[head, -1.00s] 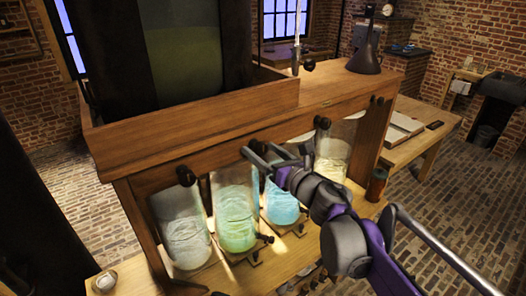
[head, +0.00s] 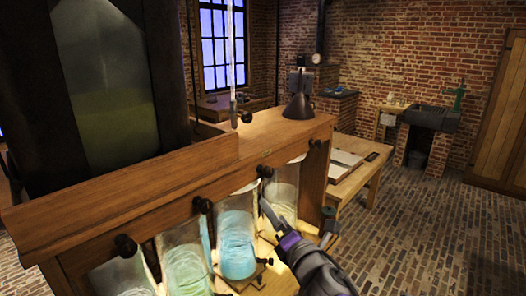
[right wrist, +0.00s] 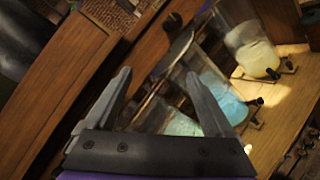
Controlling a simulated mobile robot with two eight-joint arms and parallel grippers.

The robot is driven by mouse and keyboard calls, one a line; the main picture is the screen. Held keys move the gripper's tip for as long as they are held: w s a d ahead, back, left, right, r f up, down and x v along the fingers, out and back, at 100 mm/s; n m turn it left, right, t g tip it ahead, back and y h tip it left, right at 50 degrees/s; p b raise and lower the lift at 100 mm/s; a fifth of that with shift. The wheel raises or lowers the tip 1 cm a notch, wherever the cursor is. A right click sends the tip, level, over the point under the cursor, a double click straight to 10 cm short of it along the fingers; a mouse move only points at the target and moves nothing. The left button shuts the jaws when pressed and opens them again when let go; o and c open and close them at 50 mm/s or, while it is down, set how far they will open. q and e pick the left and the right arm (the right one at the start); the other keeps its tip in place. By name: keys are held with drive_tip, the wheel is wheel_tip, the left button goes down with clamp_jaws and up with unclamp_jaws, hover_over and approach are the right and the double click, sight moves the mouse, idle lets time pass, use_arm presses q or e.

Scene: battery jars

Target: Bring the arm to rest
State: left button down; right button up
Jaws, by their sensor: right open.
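My right gripper (head: 266,210) is in front of the jar rack, low in the head view, near the blue jar (head: 237,245) and the pale jar (head: 284,190). In the right wrist view its two fingers (right wrist: 158,75) are spread apart with nothing between the tips. The dark forearm behind it comes in from the bottom. My left gripper is in neither current view.
The wooden rack (head: 180,190) holds several glass jars, including a green one (head: 186,268), with dark knobs above. A big dark tank (head: 105,80) stands on top. A side table (head: 350,180) stands behind at right. Brick floor (head: 440,235) is open at far right.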

drive_tip(key=s+d+f+m+g+h, duration=0.1)
drive_tip(key=s+d+f+m+h, duration=0.35)
drive_tip(key=d+m, duration=0.35)
drive_tip(key=s+d+f+m+g+h, duration=0.2)
drive_tip(key=s+d+f+m+h, duration=0.15)
drive_tip(key=d+f+m, duration=0.4)
drive_tip(key=s+d+f+m+g, duration=0.2)
drive_tip(key=s+f+m+g, duration=0.5)
drive_tip(key=s+f+m, duration=0.7)
drive_tip(key=s+m, duration=0.1)
drive_tip(key=s, duration=0.2)
drive_tip(key=shift+s+d+f, duration=0.25)
drive_tip(key=shift+s+d, duration=0.15)
idle(0.4)
